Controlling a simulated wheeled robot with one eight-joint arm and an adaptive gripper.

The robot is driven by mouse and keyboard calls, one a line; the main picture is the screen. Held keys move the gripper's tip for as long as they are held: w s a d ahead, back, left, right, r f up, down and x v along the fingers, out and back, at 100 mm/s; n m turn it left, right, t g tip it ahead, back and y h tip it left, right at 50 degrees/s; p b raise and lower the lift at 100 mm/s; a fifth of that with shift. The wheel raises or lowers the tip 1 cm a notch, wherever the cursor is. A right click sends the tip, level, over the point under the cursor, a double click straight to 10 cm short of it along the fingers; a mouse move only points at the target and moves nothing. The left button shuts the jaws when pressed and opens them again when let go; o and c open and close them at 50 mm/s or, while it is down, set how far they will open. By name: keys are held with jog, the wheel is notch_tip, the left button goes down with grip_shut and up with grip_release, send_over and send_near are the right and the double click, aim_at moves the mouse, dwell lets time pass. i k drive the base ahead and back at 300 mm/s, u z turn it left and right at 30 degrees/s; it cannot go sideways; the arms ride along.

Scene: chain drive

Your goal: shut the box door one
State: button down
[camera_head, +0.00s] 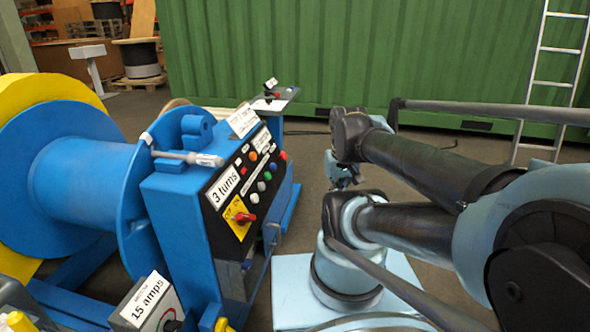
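A blue control cabinet (180,215) stands left of the middle, with a sloping black panel (243,190) of coloured buttons, a red knob and a "3 turns" label. Low on its right side is a small grey part (232,278), with a metal latch-like piece (275,237) near it. I cannot tell which part is box door one, or whether it is open. My gripper (343,178) seems to be the small dark and blue part below the arm's far joint, right of the cabinet and apart from it. Its fingers are too small and hidden to read.
A big blue reel (75,185) with yellow behind it fills the left. A grey box (148,305) labelled "15 amps" is at the bottom left. A green container wall (350,50) and a ladder (548,85) stand behind. Some floor shows between cabinet and wall.

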aim_at(270, 224)
jog(key=k, duration=1.05)
jog(key=z, duration=0.6)
jog(key=i, duration=1.55)
jog(key=u, duration=0.65)
